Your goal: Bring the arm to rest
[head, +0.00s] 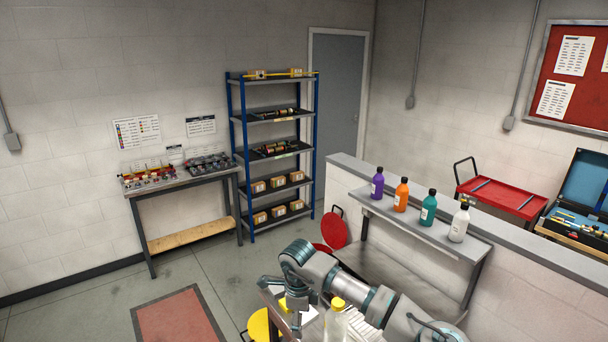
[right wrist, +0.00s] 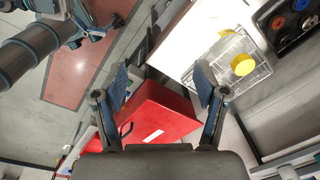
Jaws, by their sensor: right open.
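My right arm (head: 375,300) comes in from the lower right of the head view. It is bent at the wrist, and my right gripper (head: 289,308) points down in front of a bottle with a yellow cap (head: 337,318). In the right wrist view the right gripper (right wrist: 161,84) has its two fingers spread wide, with nothing between the tips. A red box (right wrist: 155,115) shows below and beyond the fingers. Part of my other arm (right wrist: 35,50) shows at the upper left of that view; the state of its gripper is unclear.
A wire basket (right wrist: 222,62) with a yellow-capped bottle (right wrist: 243,65) stands close to the right finger. A low wall (head: 520,222) and a shelf with several bottles (head: 428,208) lie right. Open floor (head: 215,285) and a red mat (head: 172,318) lie left.

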